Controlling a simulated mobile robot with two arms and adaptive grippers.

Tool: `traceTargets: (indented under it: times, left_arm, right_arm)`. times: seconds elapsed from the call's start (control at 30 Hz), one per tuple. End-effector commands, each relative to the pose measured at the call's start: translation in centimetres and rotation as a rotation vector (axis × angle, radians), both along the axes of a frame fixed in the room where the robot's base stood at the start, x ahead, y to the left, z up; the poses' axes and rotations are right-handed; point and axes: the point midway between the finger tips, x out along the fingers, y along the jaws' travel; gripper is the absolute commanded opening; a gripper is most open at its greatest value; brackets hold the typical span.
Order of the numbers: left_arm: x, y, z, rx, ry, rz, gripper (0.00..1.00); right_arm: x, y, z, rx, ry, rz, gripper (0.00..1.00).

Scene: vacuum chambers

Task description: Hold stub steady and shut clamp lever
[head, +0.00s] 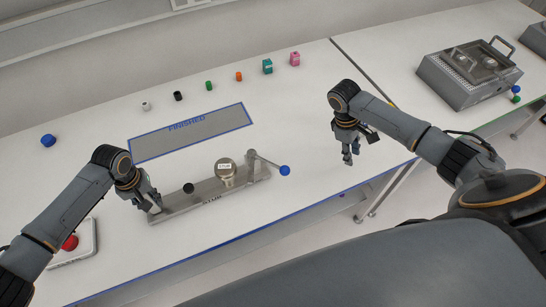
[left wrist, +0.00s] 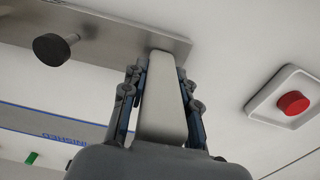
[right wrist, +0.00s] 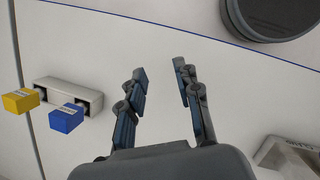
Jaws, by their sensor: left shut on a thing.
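The metal fixture plate (head: 205,200) lies near the table's front edge. It carries a dark knob (head: 188,188), a round labelled metal part (head: 225,170) and, at its right end, a clamp lever (head: 268,162) with a blue ball tip (head: 284,170). The lever slants out to the right, past the plate's end. My left gripper (head: 152,205) is shut on a pale upright stub at the plate's left end; the stub (left wrist: 163,95) shows between its fingers in the left wrist view. My right gripper (head: 347,158) is open and empty, right of the lever and apart from it.
A red button (head: 70,242) in a pale housing sits left of the plate. A blue-edged FINISHED mat (head: 190,135) lies behind it, with several small coloured parts in a row beyond. A metal chamber (head: 468,78) stands far right. The table is clear between lever and right gripper.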

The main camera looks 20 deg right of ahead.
Motion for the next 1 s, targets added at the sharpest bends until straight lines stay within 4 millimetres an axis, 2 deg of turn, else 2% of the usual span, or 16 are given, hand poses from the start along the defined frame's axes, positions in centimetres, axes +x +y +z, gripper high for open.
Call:
traceTargets:
  times: [0.03, 0.1, 0.2, 0.33, 0.47, 0.57, 0.67, 1.0]
  left_arm:
    - [-0.6, -0.1, -0.6, 0.0, 0.014, -0.004, 0.0]
    - [-0.6, -0.1, -0.6, 0.001, 0.014, -0.004, 0.0]
    - [-0.6, -0.1, -0.7, 0.001, 0.013, -0.004, 0.0]
    - [-0.6, 0.0, -0.7, 0.002, 0.013, -0.003, 0.0]
    - [-0.6, 0.0, -0.7, 0.003, 0.013, -0.003, 0.0]
    - [-0.6, 0.1, -0.7, 0.004, 0.013, -0.003, 0.0]
    - [-0.6, 0.1, -0.7, 0.005, 0.013, -0.002, 0.0]
    - [-0.6, 0.1, -0.7, 0.006, 0.013, -0.001, 0.0]
  right_arm:
    - [2.3, 3.8, 1.9, 0.067, -0.041, 0.005, 0.33]
    - [4.3, 8.4, 4.7, 0.154, -0.074, 0.008, 0.33]
    - [6.0, 13.9, 8.7, 0.254, -0.106, 0.025, 0.33]
    - [6.8, 18.7, 12.9, 0.34, -0.123, 0.057, 0.33]
    - [6.9, 21.1, 15.1, 0.38, -0.128, 0.077, 0.33]
    - [6.8, 21.8, 15.2, 0.39, -0.126, 0.081, 0.33]
    - [6.6, 22.0, 14.0, 0.39, -0.122, 0.08, 0.33]
    - [5.8, 23.0, 7.5, 0.391, -0.123, 0.078, 0.33]
